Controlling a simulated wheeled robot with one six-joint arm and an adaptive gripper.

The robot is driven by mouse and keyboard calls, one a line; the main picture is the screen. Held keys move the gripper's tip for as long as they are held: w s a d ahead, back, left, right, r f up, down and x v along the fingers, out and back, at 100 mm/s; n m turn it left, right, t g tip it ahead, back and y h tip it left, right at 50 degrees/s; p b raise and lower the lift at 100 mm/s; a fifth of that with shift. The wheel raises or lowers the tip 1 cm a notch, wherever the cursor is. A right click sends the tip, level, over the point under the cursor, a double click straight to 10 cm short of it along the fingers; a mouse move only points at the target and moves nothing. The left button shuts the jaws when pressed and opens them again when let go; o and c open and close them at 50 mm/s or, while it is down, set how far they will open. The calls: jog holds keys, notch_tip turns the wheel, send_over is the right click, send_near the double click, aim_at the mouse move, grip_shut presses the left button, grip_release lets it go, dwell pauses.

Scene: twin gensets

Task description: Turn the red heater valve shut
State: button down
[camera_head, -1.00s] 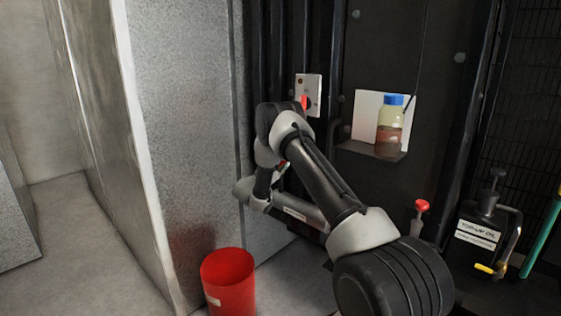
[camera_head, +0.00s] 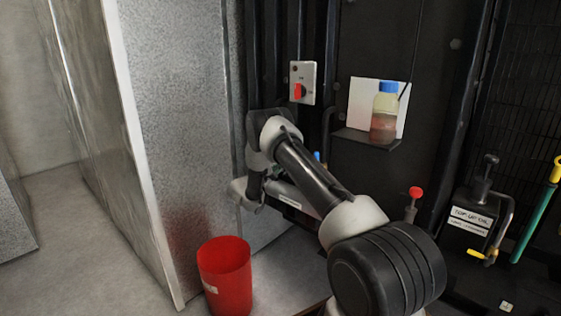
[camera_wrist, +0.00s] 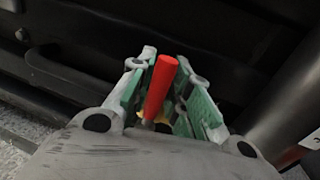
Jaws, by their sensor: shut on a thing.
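The red valve handle (camera_wrist: 160,88) shows in the wrist view as a red bar. It stands between the green-padded fingers of my gripper (camera_wrist: 168,68), which is shut on it. In the head view my arm hides the gripper and the handle.
A red bucket (camera_head: 225,275) stands on the floor left of my arm. A panel with a red switch (camera_head: 299,91), a shelf with a blue-capped bottle (camera_head: 385,110), a red-knobbed lever (camera_head: 415,194) and a black oil can (camera_head: 472,218) are nearby. Open floor lies at left.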

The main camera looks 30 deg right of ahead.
jog(key=shift+f, duration=0.15)
dwell(0.3)
jog(key=c, duration=1.3)
grip_release()
jog(key=shift+a, duration=0.1)
jog(key=v, duration=1.2)
